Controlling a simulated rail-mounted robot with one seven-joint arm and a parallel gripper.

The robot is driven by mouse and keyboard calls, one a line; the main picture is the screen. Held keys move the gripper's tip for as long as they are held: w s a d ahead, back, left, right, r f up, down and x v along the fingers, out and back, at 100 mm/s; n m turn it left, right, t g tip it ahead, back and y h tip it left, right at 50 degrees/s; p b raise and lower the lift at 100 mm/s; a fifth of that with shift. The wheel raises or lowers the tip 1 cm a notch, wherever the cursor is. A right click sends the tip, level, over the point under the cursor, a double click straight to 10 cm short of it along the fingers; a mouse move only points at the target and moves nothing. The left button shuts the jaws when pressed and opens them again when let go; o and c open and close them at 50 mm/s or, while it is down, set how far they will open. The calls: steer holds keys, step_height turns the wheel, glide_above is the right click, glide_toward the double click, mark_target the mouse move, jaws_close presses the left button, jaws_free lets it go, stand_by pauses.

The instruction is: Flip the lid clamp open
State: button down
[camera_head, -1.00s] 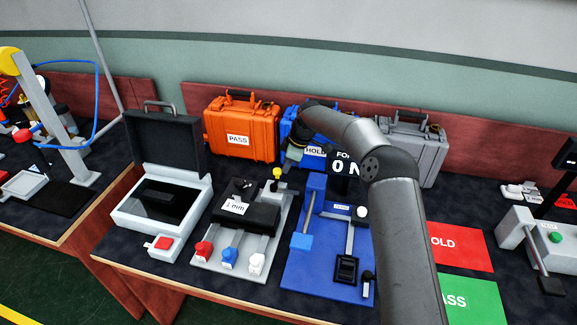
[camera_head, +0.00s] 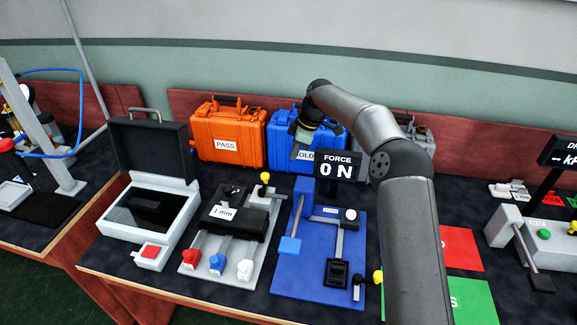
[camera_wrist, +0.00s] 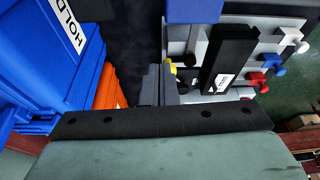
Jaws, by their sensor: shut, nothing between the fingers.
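I cannot tell for certain which part is the lid clamp. An open case (camera_head: 118,222) with a light body and raised black lid (camera_head: 150,150) stands at the left. Right of it is a grey fixture (camera_head: 188,272) with a black bar labelled "1 mm" (camera_head: 240,222) and red, blue and white knobs. Further right is a blue fixture (camera_head: 310,282) with a blue block on a rod (camera_head: 290,245) and a black square part (camera_head: 337,272). My gripper (camera_head: 300,142) hangs before the blue HOLD case, pointing down. In the wrist view its fingers (camera_wrist: 160,85) are together, empty, with the grey fixture beyond.
Orange PASS case (camera_head: 228,142), blue HOLD case (camera_head: 280,140) and a partly hidden grey case stand along the back. A force display (camera_head: 338,165) reads 0 N. Red and green mats (camera_head: 470,300) lie right, partly behind my arm.

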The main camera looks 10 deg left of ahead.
steer(key=shift+v, duration=1.35)
steer(key=s+d+r+m+h, duration=0.1)
steer(key=s+d+r+m, duration=0.2)
steer(key=s, duration=0.5)
steer(key=s+d+r+m+h, duration=0.1)
steer(key=s+d+m, duration=0.2)
steer(key=s+d, duration=0.3)
steer(key=s+d+r+m+h, duration=0.2)
steer(key=s+d+r+m, duration=0.1)
steer(key=s, duration=0.6)
steer(key=s+d+f+m, duration=0.3)
steer(key=s+d+m, duration=0.1)
steer(key=s, duration=0.7)
steer(key=s+d+f+m, duration=0.3)
steer(key=s+d+m, duration=0.1)
steer(key=s, duration=0.7)
steer(key=shift+d+m, duration=0.4)
steer(key=shift+d, duration=0.3)
